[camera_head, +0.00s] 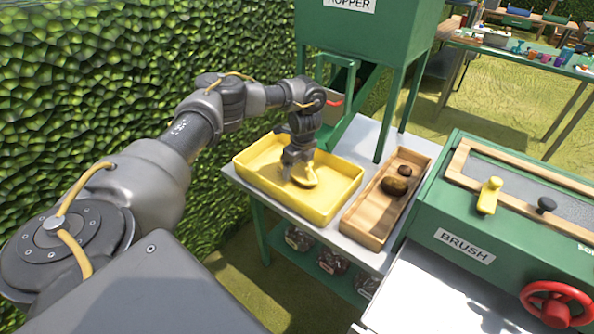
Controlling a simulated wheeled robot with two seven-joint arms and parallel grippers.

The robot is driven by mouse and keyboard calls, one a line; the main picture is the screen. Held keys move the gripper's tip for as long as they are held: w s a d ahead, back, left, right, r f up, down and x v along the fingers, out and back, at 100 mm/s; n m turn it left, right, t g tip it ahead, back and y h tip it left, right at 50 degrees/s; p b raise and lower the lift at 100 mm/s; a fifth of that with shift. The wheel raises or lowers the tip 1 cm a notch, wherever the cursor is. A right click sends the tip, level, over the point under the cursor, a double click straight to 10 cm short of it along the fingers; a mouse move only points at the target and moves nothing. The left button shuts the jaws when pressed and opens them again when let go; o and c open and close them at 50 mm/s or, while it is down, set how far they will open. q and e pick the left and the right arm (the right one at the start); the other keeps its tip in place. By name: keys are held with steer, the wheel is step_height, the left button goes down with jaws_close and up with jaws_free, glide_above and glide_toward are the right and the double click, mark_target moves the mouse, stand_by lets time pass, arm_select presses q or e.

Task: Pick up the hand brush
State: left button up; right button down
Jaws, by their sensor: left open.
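A yellow object (305,177), which looks like the hand brush, lies inside the yellow tray (330,205) on the table. Its far part is hidden by my left gripper (291,168). The left gripper points down into the tray, with its fingers open at the object. I cannot tell whether they touch it. My right gripper is out of view.
A wooden tray (369,219) with brown lumps (395,186) stands right of the yellow tray. The green hopper (370,35) stands behind the trays. A hedge (90,70) lies left.

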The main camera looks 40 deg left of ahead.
arm_select(q)
steer(key=c, duration=1.1)
steer(key=shift+r, duration=0.45)
step_height(320, 180, up, 3)
steer(key=shift+w+f, duration=0.1)
steer(key=shift+f, duration=0.05)
steer(key=s+d+r, duration=0.2)
steer(key=d+r, duration=0.1)
steer(key=d, duration=0.1)
steer(key=s+d+r+p, duration=0.1)
steer(key=s+d+r, duration=0.1)
steer(key=d+r, duration=0.1)
steer(key=s+d+r, duration=0.2)
steer(key=d+r, duration=0.1)
steer(key=d, duration=0.2)
steer(key=shift+d+r+p, duration=0.2)
steer(key=shift+d+p, duration=0.15)
